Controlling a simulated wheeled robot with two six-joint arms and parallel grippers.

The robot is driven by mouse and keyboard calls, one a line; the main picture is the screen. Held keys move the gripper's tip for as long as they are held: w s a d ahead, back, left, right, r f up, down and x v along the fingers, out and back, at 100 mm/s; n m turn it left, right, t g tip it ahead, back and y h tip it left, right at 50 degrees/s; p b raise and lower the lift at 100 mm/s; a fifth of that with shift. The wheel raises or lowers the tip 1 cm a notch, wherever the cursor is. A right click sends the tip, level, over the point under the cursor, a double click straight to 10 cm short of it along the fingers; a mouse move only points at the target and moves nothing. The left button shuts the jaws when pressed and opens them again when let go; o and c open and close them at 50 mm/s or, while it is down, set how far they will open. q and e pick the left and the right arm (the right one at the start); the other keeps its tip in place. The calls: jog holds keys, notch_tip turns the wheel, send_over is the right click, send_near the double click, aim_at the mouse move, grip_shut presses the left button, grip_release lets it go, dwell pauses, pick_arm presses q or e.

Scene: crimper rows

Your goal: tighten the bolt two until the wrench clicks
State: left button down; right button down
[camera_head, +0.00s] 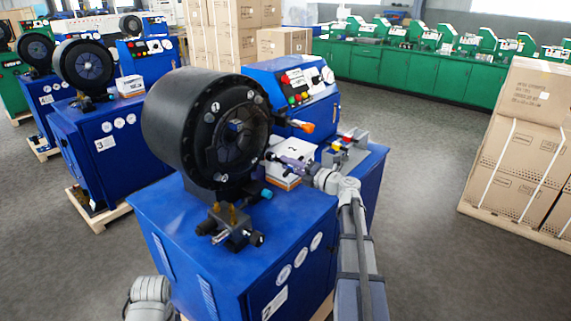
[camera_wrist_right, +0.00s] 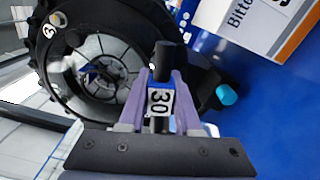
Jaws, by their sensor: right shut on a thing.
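The black round crimper head (camera_head: 205,120) stands on the blue machine, with numbered bolts around its face. Label 1 (camera_head: 215,107) reads at upper left and label 4 (camera_head: 222,177) at the bottom. A bolt sits at the upper right of the face (camera_head: 257,99); its number is too small to read. I cannot tell whether the wrench touches a bolt. Label 3 (camera_wrist_right: 48,30) shows in the wrist view. My left gripper is out of view.
A white box (camera_head: 284,178) lies on the machine top near my right gripper. An orange-tipped part (camera_head: 301,126) juts out above it. A brass-and-black fitting (camera_head: 232,225) stands in front of the head. Similar blue machines are at left; stacked cartons (camera_head: 530,130) are at right.

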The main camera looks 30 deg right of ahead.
jog(key=shift+s+d, duration=0.2)
jog(key=shift+s, duration=0.4)
jog(key=n, duration=0.6)
jog(key=shift+s+d+n, duration=0.15)
jog(key=shift+s+n, duration=0.15)
jog(key=shift+n, duration=0.1)
jog(key=n, duration=0.3)
jog(key=shift+s, duration=0.15)
jog(key=n, duration=0.4)
jog(key=shift+s+d+n, duration=0.15)
jog(key=shift+s+n, duration=0.05)
jog(key=shift+n, duration=0.2)
jog(key=shift+m, duration=0.3)
